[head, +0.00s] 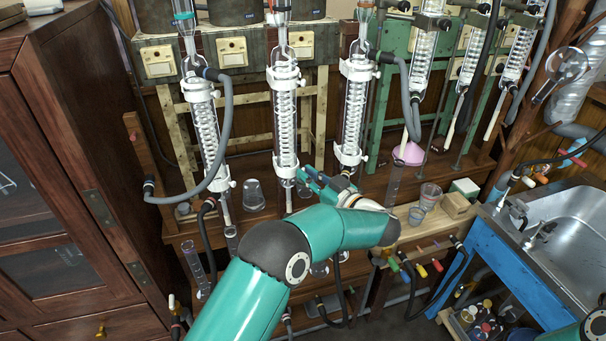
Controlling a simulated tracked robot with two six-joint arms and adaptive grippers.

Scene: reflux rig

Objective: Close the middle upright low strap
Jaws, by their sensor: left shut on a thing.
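Three glass condensers with coils stand in a row on the left half of the rig, each held by white straps. The middle condenser (285,122) has a high strap (285,78) and the middle upright low strap (285,166) near its lower end. My left gripper (304,174) is at the right side of that low strap, its fingers pointing up and left, and shut on it. The fingers and the arm hide part of the strap's right side, so I cannot see how its ends meet. My right gripper is out of view.
The left condenser (206,130) and right condenser (353,110) stand close on either side. A beaker (254,195) is on the shelf left of my gripper. A sink (560,230) is far right.

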